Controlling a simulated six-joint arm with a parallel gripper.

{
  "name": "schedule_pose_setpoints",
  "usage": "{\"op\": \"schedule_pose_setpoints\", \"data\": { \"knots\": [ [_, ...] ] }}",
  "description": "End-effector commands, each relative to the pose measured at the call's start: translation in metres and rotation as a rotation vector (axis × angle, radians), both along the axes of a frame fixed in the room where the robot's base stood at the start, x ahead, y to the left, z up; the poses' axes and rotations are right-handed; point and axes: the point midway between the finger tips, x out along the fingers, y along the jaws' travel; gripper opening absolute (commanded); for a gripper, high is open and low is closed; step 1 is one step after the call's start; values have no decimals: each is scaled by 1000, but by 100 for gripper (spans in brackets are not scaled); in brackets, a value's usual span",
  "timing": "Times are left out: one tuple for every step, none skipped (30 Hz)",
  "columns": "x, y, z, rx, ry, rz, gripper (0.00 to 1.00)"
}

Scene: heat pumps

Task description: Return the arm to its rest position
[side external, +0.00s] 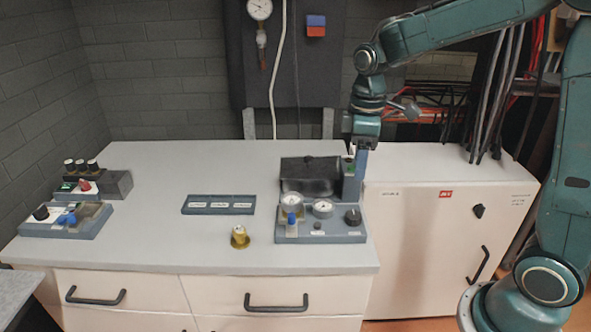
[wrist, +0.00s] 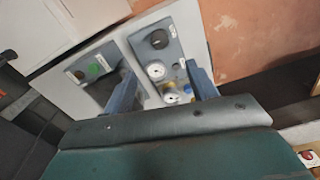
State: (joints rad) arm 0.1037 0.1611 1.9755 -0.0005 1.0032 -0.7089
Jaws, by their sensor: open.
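My arm is dark green and reaches in from the right in the side view, bent over the white cabinet. My gripper (side external: 358,162) points down near the upright grey-blue block with a green button (side external: 349,170), at the back right of the gauge panel. I cannot tell if it touches the block. In the wrist view my gripper (wrist: 163,88) shows two blue-grey fingers wide apart. Nothing is held between them. The gauge panel (side external: 345,236) with its two dials and black knob shows between and beyond the fingers in the wrist view (wrist: 178,60).
A brass cup-shaped part (side external: 240,237) stands on the white worktop (side external: 140,245) by a grey labelled plate (side external: 219,204). Panels with knobs (side external: 65,220) sit at the left. A dark wall board (side external: 285,75) with a gauge rises behind. The white cabinet (side external: 420,250) top is mostly clear.

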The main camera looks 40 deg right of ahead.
Motion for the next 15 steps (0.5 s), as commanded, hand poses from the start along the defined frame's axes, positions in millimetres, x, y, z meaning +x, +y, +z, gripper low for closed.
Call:
{"op": "schedule_pose_setpoints", "data": {
  "knots": [
    [0,0,0,0,0,0,57],
    [0,0,0,0,0,0,57],
    [0,0,0,0,0,0,57],
    [0,0,0,0,-1,-1,57],
    [0,0,0,0,-1,-1,57],
    [-1,0,1,0,-4,-3,57],
    [-2,1,2,0,-6,-5,57],
    [-3,1,3,-1,-9,-9,57],
    [-4,1,5,-2,-15,-14,57],
    [-6,2,7,-1,-19,-20,57],
    [-8,3,9,-2,-25,-27,57],
    [-11,4,12,-2,-33,-36,57],
    [-14,4,15,-3,-41,-45,57],
    [-17,5,18,-3,-50,-56,57],
    [-22,7,22,-3,-62,-70,57]
  ]
}}
